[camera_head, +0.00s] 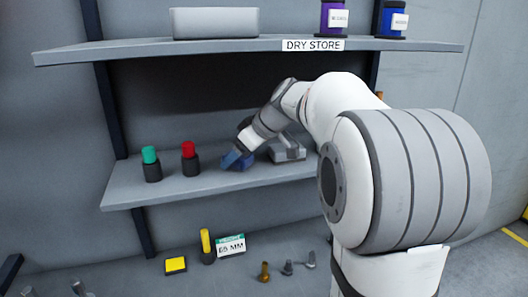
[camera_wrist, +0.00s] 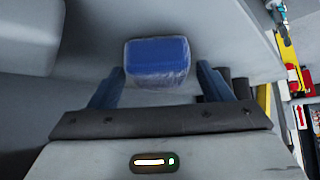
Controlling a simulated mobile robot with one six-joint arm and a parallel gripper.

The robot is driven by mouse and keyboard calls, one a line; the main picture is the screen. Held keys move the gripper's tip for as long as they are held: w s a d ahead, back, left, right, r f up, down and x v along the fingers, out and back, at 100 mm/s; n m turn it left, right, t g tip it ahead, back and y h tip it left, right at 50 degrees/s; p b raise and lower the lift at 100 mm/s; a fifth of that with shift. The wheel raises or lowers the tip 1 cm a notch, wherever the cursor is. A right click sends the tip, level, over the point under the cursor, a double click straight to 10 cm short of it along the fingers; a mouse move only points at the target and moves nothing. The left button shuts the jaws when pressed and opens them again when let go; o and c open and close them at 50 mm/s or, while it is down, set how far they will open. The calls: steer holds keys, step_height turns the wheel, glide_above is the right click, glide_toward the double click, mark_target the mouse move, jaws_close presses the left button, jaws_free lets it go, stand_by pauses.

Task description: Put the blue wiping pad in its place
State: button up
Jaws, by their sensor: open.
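The blue wiping pad (camera_wrist: 157,60) shows in the wrist view as a blue block with a pale, translucent-looking edge. It lies between and just beyond the two fingertips of my gripper (camera_wrist: 161,72). The fingers are spread, with a gap on each side of the pad. In the head view my gripper (camera_head: 236,158) is low over the middle of the lower shelf (camera_head: 215,190). A dark blue shape shows there, and I cannot separate pad from fingers. I cannot tell whether the pad touches the shelf.
A green-topped cylinder (camera_head: 150,163) and a red-topped cylinder (camera_head: 190,158) stand left of my gripper. A grey metal part (camera_head: 287,150) sits close to its right. The upper shelf (camera_head: 140,50), labelled DRY STORE, overhangs. Below are a yellow block (camera_head: 175,265) and a 65 MM sign (camera_head: 231,245).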

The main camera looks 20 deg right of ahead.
steer(key=v, duration=0.1)
steer(key=b+v, duration=0.1)
steer(key=v, duration=0.3)
steer(key=shift+s+d+f+b, duration=0.15)
steer(key=shift+s+d+b, duration=0.15)
steer(key=shift+d+b, duration=0.1)
steer(key=s+d+b, duration=0.3)
steer(key=s+d, duration=0.4)
steer(key=s, duration=0.1)
steer(key=shift+d, duration=0.35)
